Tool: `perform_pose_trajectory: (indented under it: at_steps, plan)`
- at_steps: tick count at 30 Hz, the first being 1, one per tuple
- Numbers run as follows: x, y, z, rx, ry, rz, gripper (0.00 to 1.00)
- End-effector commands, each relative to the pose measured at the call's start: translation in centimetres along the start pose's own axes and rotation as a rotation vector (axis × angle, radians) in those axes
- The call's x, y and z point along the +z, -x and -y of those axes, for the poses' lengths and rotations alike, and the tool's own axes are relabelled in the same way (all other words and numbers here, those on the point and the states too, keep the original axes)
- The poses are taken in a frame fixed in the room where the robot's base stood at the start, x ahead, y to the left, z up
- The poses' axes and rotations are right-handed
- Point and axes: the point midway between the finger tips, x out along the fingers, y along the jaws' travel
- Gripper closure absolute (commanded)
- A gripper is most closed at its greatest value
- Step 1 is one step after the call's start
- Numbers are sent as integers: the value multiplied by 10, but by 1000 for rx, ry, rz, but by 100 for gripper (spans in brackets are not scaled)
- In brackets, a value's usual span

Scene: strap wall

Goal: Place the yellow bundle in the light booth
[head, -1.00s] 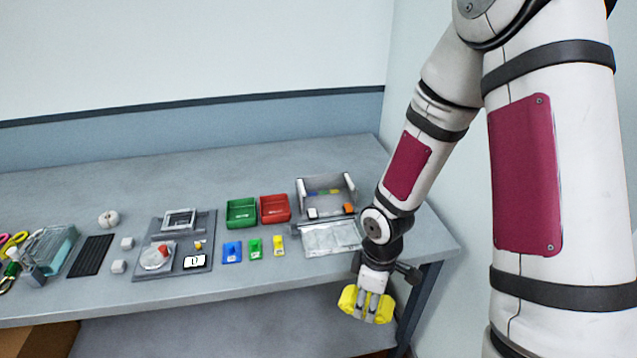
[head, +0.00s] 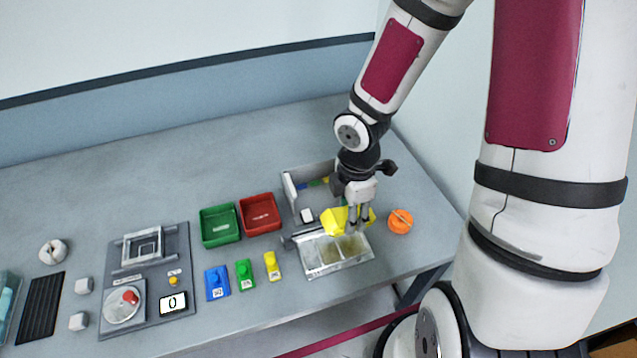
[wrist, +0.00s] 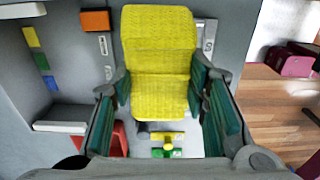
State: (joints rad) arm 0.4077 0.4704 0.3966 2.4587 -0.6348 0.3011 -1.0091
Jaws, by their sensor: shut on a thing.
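In the wrist view the bundle (wrist: 160,50) is a ribbed yellow block between the two green-padded fingers (wrist: 160,105). The light booth (head: 289,190) is a grey open-topped box with coloured swatches along its back wall. My wrist and gripper hide its right part. In the wrist view the swatches (wrist: 40,61) lie to the left of the bundle. I cannot tell whether the bundle touches the booth.
A shiny two-part tray (head: 325,264) lies in front of the booth. An orange round thing (head: 400,222) is to its right. Green (head: 220,226) and red (head: 260,214) bins stand left, with blue, green and yellow tags before them. A grey panel (head: 150,270) is farther left.

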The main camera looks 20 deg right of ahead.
Motion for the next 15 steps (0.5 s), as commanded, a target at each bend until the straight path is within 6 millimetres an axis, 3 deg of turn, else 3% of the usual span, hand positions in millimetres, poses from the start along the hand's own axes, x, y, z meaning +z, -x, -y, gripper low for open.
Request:
perform_pose_trajectory:
  at_steps: [9,15]
  plan:
    - [-12,-8,-79,2,-1,-3,87]
    - [-17,-12,-119,0,-1,-2,87]
